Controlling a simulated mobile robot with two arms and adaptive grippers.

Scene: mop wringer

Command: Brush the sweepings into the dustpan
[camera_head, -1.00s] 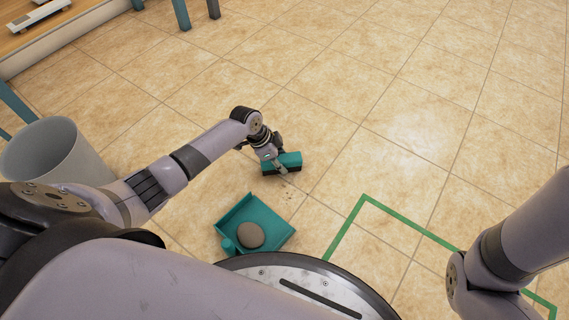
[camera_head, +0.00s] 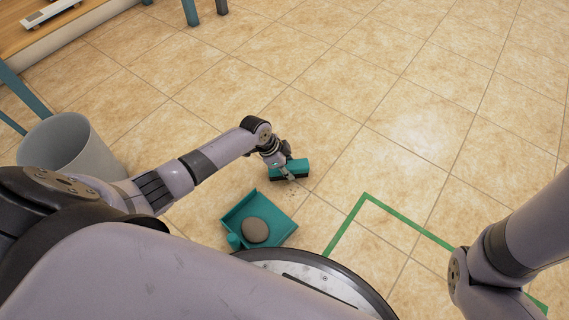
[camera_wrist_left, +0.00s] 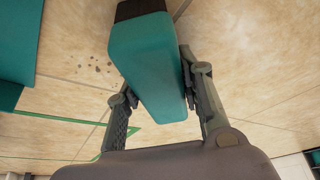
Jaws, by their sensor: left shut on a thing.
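My left gripper (camera_head: 283,168) is shut on a teal brush (camera_head: 292,169) with dark bristles, low over the floor. In the left wrist view the brush (camera_wrist_left: 147,66) sits between both fingers (camera_wrist_left: 158,92). The sweepings (camera_head: 291,194) are small dark crumbs on the tiles, between the brush and the dustpan; they also show in the left wrist view (camera_wrist_left: 97,64). The teal dustpan (camera_head: 281,231) lies on the floor nearer my base, with a round grey-brown stone-like object (camera_head: 255,229) in it. Its edge shows in the left wrist view (camera_wrist_left: 20,45). My right gripper is out of view.
A grey bin (camera_head: 68,146) stands at the left. Green tape (camera_head: 408,218) marks a corner on the floor at the right. Teal furniture legs (camera_head: 190,12) stand at the back. The tiled floor beyond the brush is clear.

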